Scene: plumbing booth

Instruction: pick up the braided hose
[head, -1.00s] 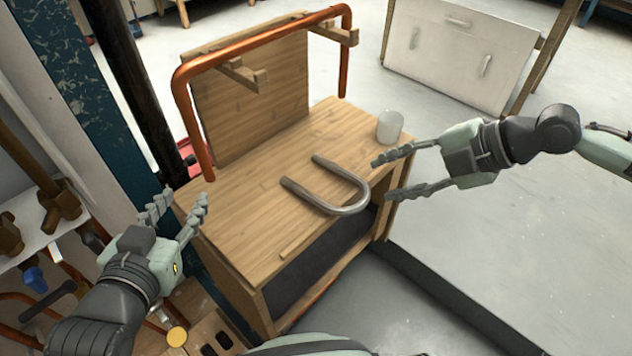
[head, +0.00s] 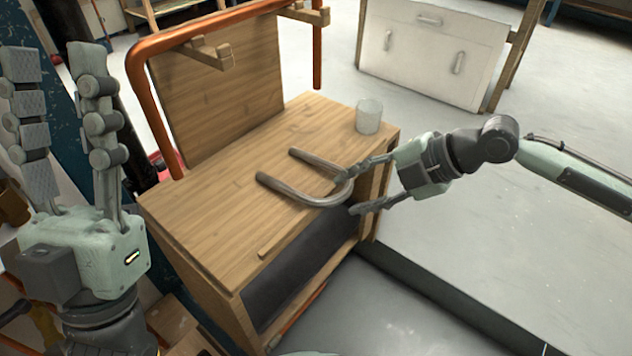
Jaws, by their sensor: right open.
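The braided hose (head: 285,192) is a grey U-shaped piece lying on the wooden bench top (head: 200,215), its bend to the right and its two ends to the left. My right gripper (head: 348,199) is open at the bend. One fingertip overlaps the bend near its inner side and the other is just outside it, by the bench's front edge. Whether either finger touches the hose cannot be told. My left gripper (head: 60,75) is open and empty, raised close to the camera at the left, its fingers pointing up.
A translucent cup (head: 369,116) stands at the bench's right back corner, near my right gripper. A thin wooden strip (head: 278,240) lies near the front edge. A wooden back panel (head: 220,95) and an orange pipe (head: 150,105) rise behind.

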